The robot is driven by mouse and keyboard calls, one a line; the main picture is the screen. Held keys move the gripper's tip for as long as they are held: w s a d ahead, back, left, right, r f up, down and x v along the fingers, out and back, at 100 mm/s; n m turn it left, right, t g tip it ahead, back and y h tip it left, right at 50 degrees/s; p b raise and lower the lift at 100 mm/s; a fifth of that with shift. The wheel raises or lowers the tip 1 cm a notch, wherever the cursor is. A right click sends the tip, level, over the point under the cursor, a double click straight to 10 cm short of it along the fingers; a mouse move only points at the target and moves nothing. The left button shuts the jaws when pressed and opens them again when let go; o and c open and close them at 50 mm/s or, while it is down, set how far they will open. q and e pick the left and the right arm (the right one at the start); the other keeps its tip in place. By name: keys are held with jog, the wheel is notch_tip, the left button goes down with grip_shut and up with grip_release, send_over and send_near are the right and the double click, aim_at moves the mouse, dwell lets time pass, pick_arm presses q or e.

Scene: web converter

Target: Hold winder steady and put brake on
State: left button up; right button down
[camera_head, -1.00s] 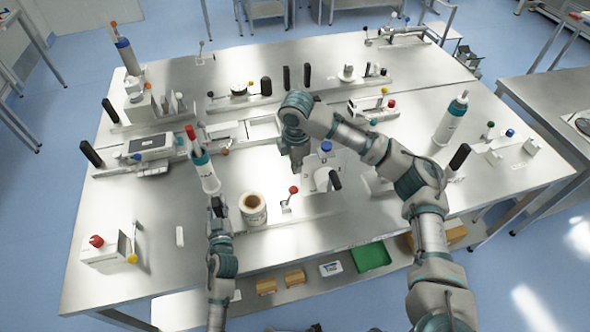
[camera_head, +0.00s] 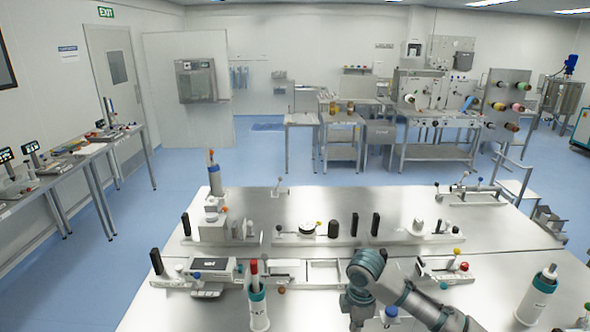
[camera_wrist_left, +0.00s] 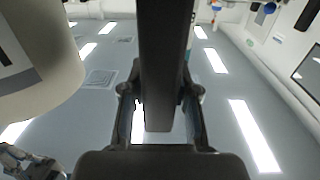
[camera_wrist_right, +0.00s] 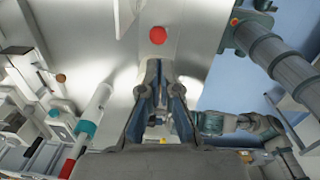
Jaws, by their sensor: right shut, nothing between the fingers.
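A red ball knob (camera_wrist_right: 158,35) shows in the right wrist view, over a pale metal surface, just beyond the fingertips of my right gripper (camera_wrist_right: 162,68). That gripper is shut and empty, apart from the knob. In the head view my right arm reaches over the bench and its gripper is cut by the lower edge. In the left wrist view a dark upright bar (camera_wrist_left: 165,60) stands between the fingers of my left gripper (camera_wrist_left: 160,95); I cannot tell whether they press on it. A cream cylinder (camera_wrist_left: 40,50) is close at the left. My left gripper is out of the head view.
A white bottle with a teal band (camera_head: 257,300) stands on the steel bench (camera_head: 320,205). A second bottle (camera_head: 537,295) is at the right. Fixtures with black posts (camera_head: 354,225) line the bench's middle. Machines (camera_head: 430,110) stand far off.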

pick_arm(q)
jog(key=o, duration=0.3)
jog(key=shift+o, duration=0.2)
jog(key=shift+w, duration=0.15)
jog(key=shift+r, duration=0.1)
jog(key=shift+s, duration=0.2)
jog(key=s, duration=1.1)
jog(key=shift+s+a, duration=0.2)
jog(key=shift+s, duration=0.05)
